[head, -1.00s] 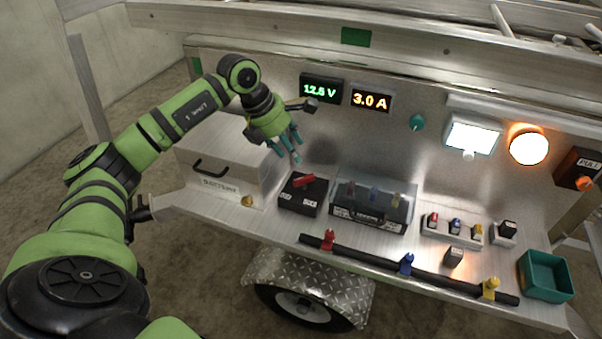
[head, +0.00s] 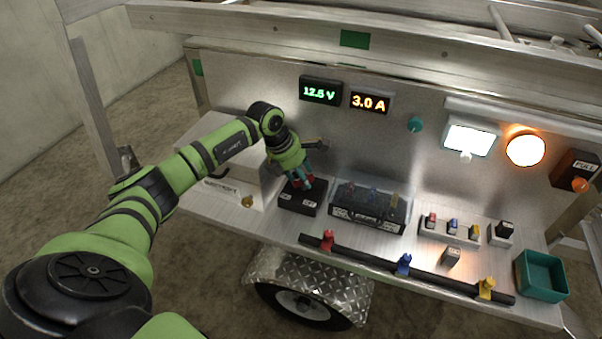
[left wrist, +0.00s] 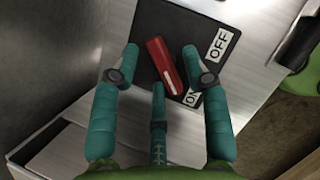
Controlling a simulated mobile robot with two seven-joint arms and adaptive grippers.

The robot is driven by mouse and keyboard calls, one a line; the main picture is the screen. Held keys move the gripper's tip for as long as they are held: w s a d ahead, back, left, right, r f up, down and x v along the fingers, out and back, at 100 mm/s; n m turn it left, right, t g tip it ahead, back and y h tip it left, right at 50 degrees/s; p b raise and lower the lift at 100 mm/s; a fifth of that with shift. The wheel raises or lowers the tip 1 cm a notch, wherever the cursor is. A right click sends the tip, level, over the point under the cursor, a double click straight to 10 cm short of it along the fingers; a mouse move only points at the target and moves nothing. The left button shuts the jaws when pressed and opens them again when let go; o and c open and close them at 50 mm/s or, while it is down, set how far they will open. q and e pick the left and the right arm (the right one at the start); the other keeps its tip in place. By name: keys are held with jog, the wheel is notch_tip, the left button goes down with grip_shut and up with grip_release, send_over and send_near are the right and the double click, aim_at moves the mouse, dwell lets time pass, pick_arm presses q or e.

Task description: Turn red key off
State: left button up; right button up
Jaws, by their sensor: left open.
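The red key (left wrist: 162,64) is a bar-shaped handle on a black switch box that stands on the trailer shelf. In the left wrist view its white-marked end points toward the ON label (left wrist: 191,98); the OFF label (left wrist: 217,44) lies farther up. The black box (head: 302,203) shows in the head view, with the key mostly hidden by my fingers. My left gripper (left wrist: 157,66) is open, its teal fingers on both sides of the key and a third finger below it. I cannot tell whether any finger touches the key. My right gripper is not in view.
A metal battery box (head: 222,165) stands left of the switch. A fuse block (head: 367,209) with coloured fuses stands close on its right. A black bar (head: 366,256) with coloured clips lies along the front edge. A teal bin (head: 541,277) is at far right.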

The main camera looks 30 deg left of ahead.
pick_arm(q)
jog(key=shift+c, duration=0.4)
grip_shut()
